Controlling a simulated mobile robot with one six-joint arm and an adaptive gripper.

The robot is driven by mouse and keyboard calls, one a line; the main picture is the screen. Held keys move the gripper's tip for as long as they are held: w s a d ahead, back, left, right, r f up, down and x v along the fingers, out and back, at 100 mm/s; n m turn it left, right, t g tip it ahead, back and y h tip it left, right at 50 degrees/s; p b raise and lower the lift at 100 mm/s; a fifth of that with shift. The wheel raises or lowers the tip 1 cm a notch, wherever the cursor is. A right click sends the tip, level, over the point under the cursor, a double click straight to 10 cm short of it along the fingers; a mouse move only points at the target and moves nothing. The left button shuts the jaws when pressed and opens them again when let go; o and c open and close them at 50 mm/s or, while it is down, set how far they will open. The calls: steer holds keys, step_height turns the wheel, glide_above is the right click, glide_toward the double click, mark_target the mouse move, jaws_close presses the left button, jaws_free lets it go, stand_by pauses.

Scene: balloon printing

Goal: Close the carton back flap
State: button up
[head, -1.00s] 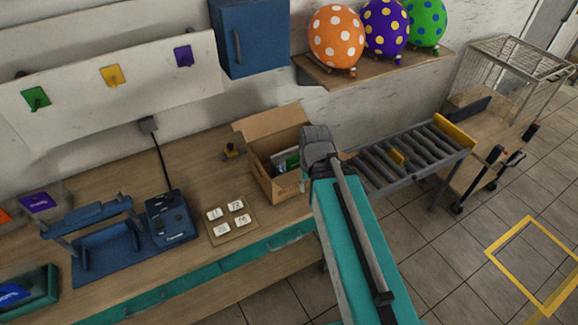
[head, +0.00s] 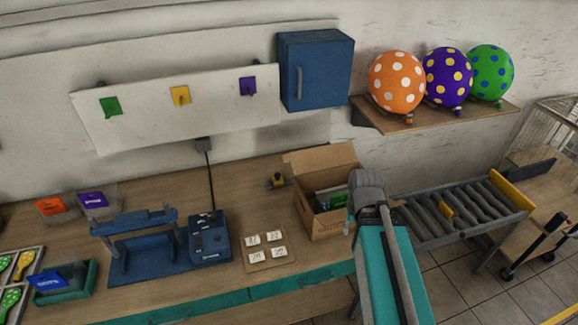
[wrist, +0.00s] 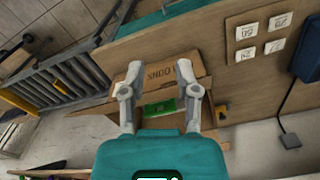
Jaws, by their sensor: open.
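The open brown carton (head: 325,222) stands on the workbench with a green packet and dark items inside (head: 328,197). Its back flap (head: 318,158) stands up and leans back, away from the opening. My gripper (head: 367,182) is at the carton's right side in the head view and covers part of it; its fingers are hard to make out there. In the wrist view my gripper (wrist: 159,68) is open and empty, with its two fingers spread in front of the carton's printed wall (wrist: 165,72). The green packet (wrist: 160,109) shows between the fingers.
A roller conveyor (head: 460,212) stands right of the carton. A card with several white number tiles (head: 266,252) and a blue machine (head: 209,238) lie to the left. A small yellow-and-black object (head: 277,181) sits behind left. Balloons (head: 397,82) rest on the shelf above.

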steer(key=shift+f+b, duration=0.5)
jaws_close()
step_height(320, 180, down, 10)
steer(key=b, duration=1)
